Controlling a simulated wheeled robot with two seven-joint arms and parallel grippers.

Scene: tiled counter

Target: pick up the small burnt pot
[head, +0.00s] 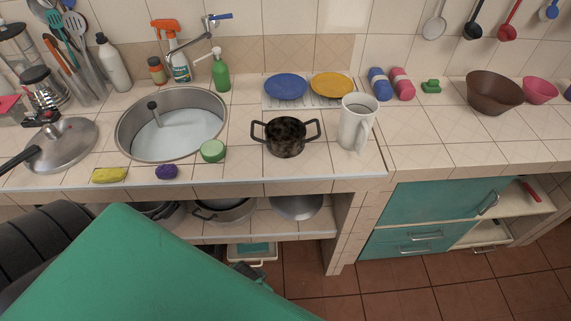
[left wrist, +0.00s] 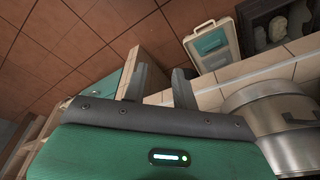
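The small burnt pot (head: 285,149) stands upright on the tiled counter (head: 335,178) in the head view. It is black with brownish scorching inside and has a loop handle on each side. It lies between the sink and a white pitcher. My left gripper shows only in the left wrist view (left wrist: 161,84). Its two dark fingers are apart with nothing between them. It is low, near the shelf and floor, away from the burnt pot. The burnt pot is not visible in the left wrist view. My right gripper is in neither view.
The white pitcher (head: 355,125) stands close right of the pot, a green round item (head: 213,151) to its left. Behind are a blue plate (head: 286,86) and a yellow plate (head: 333,85) on a rack. Metal pots (left wrist: 275,115) sit on the shelf below. The counter's front edge is clear there.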

